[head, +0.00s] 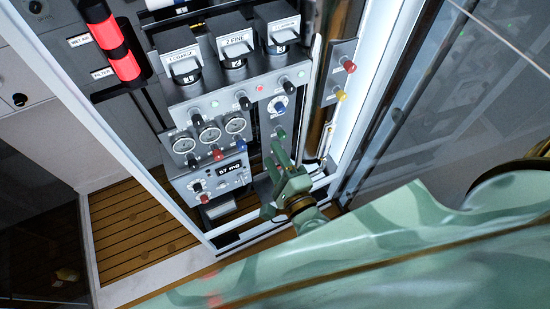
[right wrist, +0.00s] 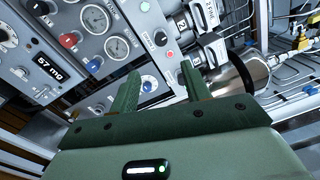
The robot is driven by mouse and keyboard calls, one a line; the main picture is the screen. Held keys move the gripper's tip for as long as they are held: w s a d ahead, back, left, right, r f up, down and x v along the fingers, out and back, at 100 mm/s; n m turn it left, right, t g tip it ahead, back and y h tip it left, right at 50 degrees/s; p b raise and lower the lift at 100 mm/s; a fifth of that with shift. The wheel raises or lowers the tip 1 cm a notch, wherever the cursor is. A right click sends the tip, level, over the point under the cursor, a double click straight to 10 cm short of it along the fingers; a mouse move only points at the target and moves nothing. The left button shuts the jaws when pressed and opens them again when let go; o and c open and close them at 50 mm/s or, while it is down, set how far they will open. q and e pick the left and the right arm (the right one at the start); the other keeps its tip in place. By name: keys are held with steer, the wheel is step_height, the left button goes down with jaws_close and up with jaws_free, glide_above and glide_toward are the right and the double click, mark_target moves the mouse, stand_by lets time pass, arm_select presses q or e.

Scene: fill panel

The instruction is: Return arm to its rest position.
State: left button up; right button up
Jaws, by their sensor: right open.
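My right gripper (head: 279,172) is green and stands in front of the lower right part of the panel in the head view. Its two fingers are apart with nothing between them. In the right wrist view the same fingers (right wrist: 165,88) point at the panel face, near a blue-ringed dial (right wrist: 149,84). I cannot tell whether a finger touches the panel. My green right arm (head: 400,235) stretches across the lower right of the head view. My left gripper does not show in either view.
The fill panel (head: 262,90) carries gauges (head: 208,132), coloured knobs and labelled boxes (head: 235,45). A white frame (head: 350,130) and glass pane (head: 450,110) stand close on the right. Red-and-black cylinders (head: 112,40) hang at upper left. Wooden slatted flooring (head: 130,230) lies lower left.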

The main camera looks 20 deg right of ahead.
stand_by(0.3)
steer(key=s+f+n+g+y+b, duration=0.1)
steer(key=s+f+n+g+b, duration=0.2)
steer(key=f+n, duration=0.5)
steer(key=s+f+n+g+y, duration=0.1)
steer(key=s+f+n+g, duration=0.25)
steer(key=f, duration=0.85)
steer(key=s+f+n+g+y+b, duration=0.15)
steer(key=s+f+n, duration=0.35)
steer(key=f, duration=0.5)
steer(key=s+d+f+n+g+h+b, duration=0.1)
steer(key=s+d+f+n+g+b, duration=0.1)
steer(key=s+f, duration=0.5)
steer(key=s+d+f+n+g+h+b, duration=0.1)
steer(key=s+d+f+n+g+b, duration=0.2)
steer(key=s+f+b, duration=0.4)
steer(key=s+d+f+n+g+h+b, duration=0.2)
steer(key=s+f, duration=0.5)
steer(key=f, duration=0.7)
steer(key=d+n+g+b, duration=0.1)
steer(key=d+g+b, duration=0.1)
steer(key=d+b, duration=0.1)
steer(key=shift+s+f+g, duration=0.25)
steer(key=shift+f+g, duration=0.05)
steer(key=shift+f, duration=0.05)
